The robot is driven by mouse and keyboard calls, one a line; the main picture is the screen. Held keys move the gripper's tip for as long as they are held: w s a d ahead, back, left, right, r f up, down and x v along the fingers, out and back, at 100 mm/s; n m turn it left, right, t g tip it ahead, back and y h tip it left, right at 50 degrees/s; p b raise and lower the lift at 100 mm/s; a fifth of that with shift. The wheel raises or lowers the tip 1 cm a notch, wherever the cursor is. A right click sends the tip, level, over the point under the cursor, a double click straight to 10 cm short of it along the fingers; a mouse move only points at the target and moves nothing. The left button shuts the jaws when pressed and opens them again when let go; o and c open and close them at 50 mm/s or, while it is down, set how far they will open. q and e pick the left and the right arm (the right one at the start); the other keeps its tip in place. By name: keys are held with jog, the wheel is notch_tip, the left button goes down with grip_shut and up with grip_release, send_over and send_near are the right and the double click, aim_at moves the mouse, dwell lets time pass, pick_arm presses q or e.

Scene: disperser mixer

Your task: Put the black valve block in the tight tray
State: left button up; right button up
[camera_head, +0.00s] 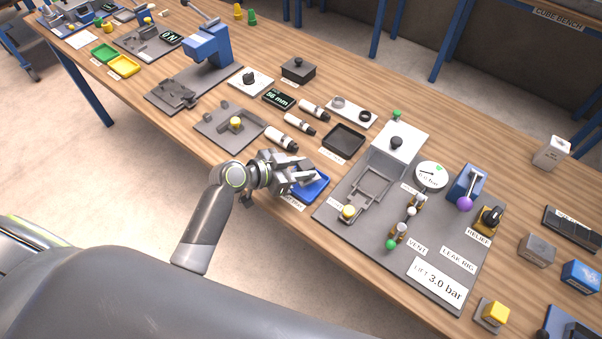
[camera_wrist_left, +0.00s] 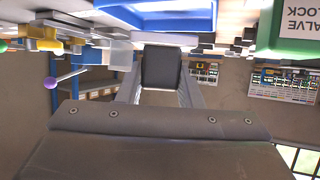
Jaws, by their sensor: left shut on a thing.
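My left gripper (camera_head: 291,175) is over the front edge of the bench, just beside and partly over a blue tray (camera_head: 313,187). It is shut on a dark block, which I take for the black valve block (camera_wrist_left: 161,69); it shows between the fingers in the left wrist view. In the head view the gripper largely hides this block. The blue tray also shows at the top of the left wrist view (camera_wrist_left: 172,22), apart from the block. A black tray (camera_head: 343,140) lies farther back, empty. The tray labels are too small to read. My right gripper is not in view.
The leak rig plate (camera_head: 330,212), with fittings and a gauge (camera_head: 431,175), is right of the blue tray. Several black-and-white cylinders (camera_head: 282,139) lie behind the gripper. A grey fixture plate (camera_head: 211,127) is to the left. Bare wood shows between these.

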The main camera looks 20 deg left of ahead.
pick_arm(q)
jog(key=shift+f, duration=1.5)
jog(key=shift+f, duration=0.1)
jog(key=shift+f, duration=0.1)
jog(key=o, duration=1.1)
